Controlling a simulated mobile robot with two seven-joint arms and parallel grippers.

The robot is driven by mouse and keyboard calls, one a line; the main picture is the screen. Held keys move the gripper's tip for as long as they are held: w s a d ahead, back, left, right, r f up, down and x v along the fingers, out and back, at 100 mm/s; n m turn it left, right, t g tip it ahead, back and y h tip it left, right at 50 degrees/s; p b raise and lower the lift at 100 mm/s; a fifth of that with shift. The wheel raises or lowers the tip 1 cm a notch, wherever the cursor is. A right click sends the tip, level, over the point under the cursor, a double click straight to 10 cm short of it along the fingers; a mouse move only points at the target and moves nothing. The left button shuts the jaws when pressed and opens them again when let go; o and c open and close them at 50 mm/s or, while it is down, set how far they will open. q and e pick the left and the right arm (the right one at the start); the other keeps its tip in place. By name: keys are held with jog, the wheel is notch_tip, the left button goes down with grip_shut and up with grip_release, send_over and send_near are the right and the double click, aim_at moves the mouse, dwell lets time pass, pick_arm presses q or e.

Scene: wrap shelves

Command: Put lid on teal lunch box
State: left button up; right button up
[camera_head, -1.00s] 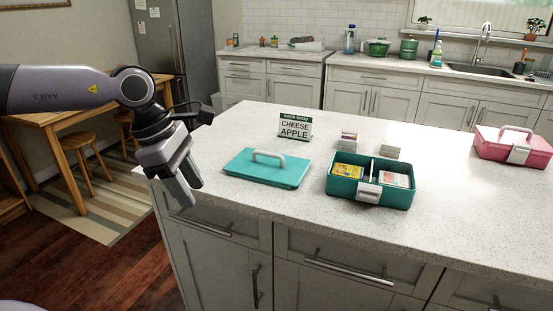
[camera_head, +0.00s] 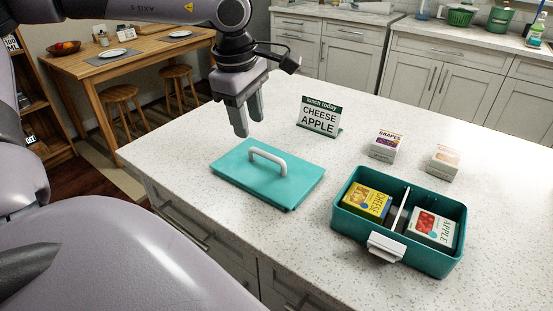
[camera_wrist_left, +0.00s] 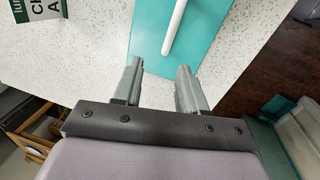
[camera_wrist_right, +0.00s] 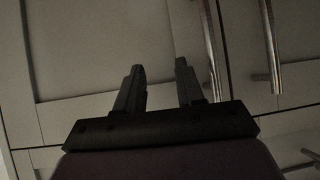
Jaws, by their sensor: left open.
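The teal lid (camera_head: 250,182) lies flat on the white counter, with its white handle (camera_head: 268,158) on top. The open teal lunch box (camera_head: 345,214) stands to its right, with a white latch (camera_head: 386,247) in front. A yellow cheese box (camera_head: 366,202) is in its left compartment and an apple box (camera_head: 431,229) in its right, with a white divider between. My left gripper (camera_head: 245,125) is open and empty, above and behind the lid. In the left wrist view the lid (camera_wrist_left: 190,30) and handle (camera_wrist_left: 175,27) show beyond the open fingers. My right gripper (camera_wrist_right: 160,85) is open and empty, facing cabinet doors.
A sign reading "lunch today cheese apple" (camera_head: 320,115) stands behind the lid. A grapes box (camera_head: 384,146) and another small box (camera_head: 442,162) stand behind the lunch box. The counter between lid and lunch box is clear.

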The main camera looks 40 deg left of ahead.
aim_at(252, 149)
pick_arm(q)
notch_tip(252, 149, down, 6)
jog(key=shift+r, duration=0.25)
jog(key=shift+w+f, duration=0.15)
jog(key=shift+f, duration=0.4)
grip_shut()
